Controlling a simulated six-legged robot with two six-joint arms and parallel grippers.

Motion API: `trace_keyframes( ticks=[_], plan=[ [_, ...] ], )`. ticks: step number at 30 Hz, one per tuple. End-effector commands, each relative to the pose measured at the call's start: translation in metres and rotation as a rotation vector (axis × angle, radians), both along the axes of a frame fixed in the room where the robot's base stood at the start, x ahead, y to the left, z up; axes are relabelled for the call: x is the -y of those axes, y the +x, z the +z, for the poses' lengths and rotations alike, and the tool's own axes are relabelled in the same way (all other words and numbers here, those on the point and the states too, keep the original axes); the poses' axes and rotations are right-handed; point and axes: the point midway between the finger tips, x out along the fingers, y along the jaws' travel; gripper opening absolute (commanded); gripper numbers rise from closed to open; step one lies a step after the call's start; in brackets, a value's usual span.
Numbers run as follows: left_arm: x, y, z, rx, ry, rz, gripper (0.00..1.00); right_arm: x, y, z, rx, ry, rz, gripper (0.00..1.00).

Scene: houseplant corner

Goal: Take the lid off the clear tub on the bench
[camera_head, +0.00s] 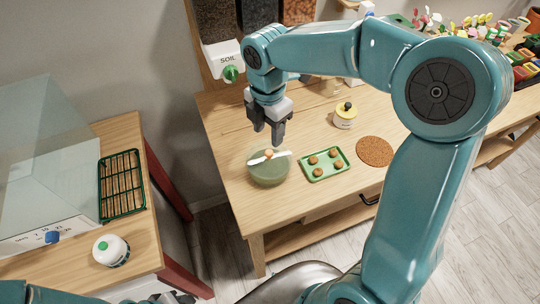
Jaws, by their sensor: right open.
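The clear tub (268,174) stands on the wooden bench (225,170) near its left front edge. It is round and looks greenish. A white strip with a small orange-brown knob (268,154) lies across its top; a clear lid under it is hard to make out. My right gripper (268,137) points down, open and empty, just above and behind the knob, apparently not touching it. My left gripper (177,297) shows only partly at the bottom edge, and its jaws cannot be read.
Right of the tub are a green tray (342,169) with several brown balls, a cork mat (375,151) and a yellow-white jar (345,118). A soil dispenser (226,56) stands behind. A side table at left holds a green rack (121,184) and a white round container (110,250).

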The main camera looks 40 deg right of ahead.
Motion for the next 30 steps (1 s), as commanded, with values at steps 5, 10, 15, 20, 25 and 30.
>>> trace_keyframes(
  ticks=[5,10,15,20,25,30],
  plan=[
    [0.000,0.000,0.000,0.000,0.000,0.000,0.43,0.001,0.000,-0.020,-0.001,-0.001,0.000,0.52],
    [0.000,0.000,0.004,0.000,0.000,0.000,0.43,0.003,-0.001,-0.037,-0.005,0.000,-0.001,0.52],
    [0.000,0.000,0.006,0.000,0.000,0.000,0.43,0.004,0.000,-0.065,-0.003,0.000,-0.001,0.52],
    [0.000,0.000,0.006,0.000,0.000,0.000,0.43,0.005,0.001,-0.074,0.000,0.000,-0.001,0.52],
    [0.000,0.000,0.006,0.000,0.000,0.000,0.43,0.005,0.001,-0.074,0.001,0.000,-0.001,0.52],
    [0.000,0.000,0.006,0.000,0.000,0.000,0.43,0.005,0.001,-0.073,0.000,0.000,-0.001,0.00]
  ],
)
